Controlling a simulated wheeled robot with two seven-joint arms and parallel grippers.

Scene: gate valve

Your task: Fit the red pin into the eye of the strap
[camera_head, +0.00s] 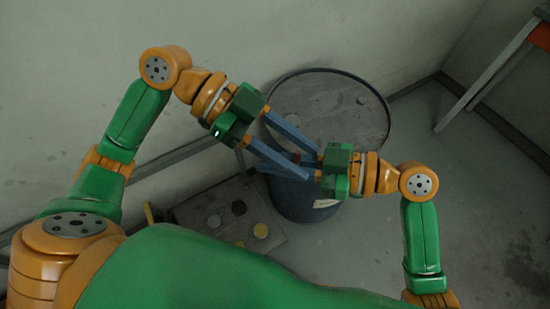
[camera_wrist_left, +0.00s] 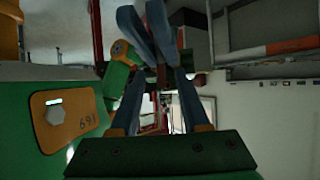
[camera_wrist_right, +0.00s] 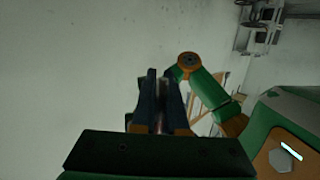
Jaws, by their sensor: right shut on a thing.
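My left gripper (camera_head: 313,167) reaches down from the upper left in the head view, its blue fingers spread apart. My right gripper (camera_head: 276,161) comes in from the right, and its fingers overlap those of the left one above the drum. In the right wrist view the right fingers (camera_wrist_right: 158,78) stand close together around a small reddish thing (camera_wrist_right: 158,118), which looks like the red pin. A dark reddish bit also shows between the left fingers in the left wrist view (camera_wrist_left: 163,76); I cannot tell what it is. I cannot make out the strap or its eye.
A dark blue drum (camera_head: 345,95) with a grey top stands against the wall, below and behind the grippers. A flat plate with several round discs (camera_head: 190,212) lies on the floor to its left. A table (camera_head: 500,65) stands at the upper right. The floor on the right is clear.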

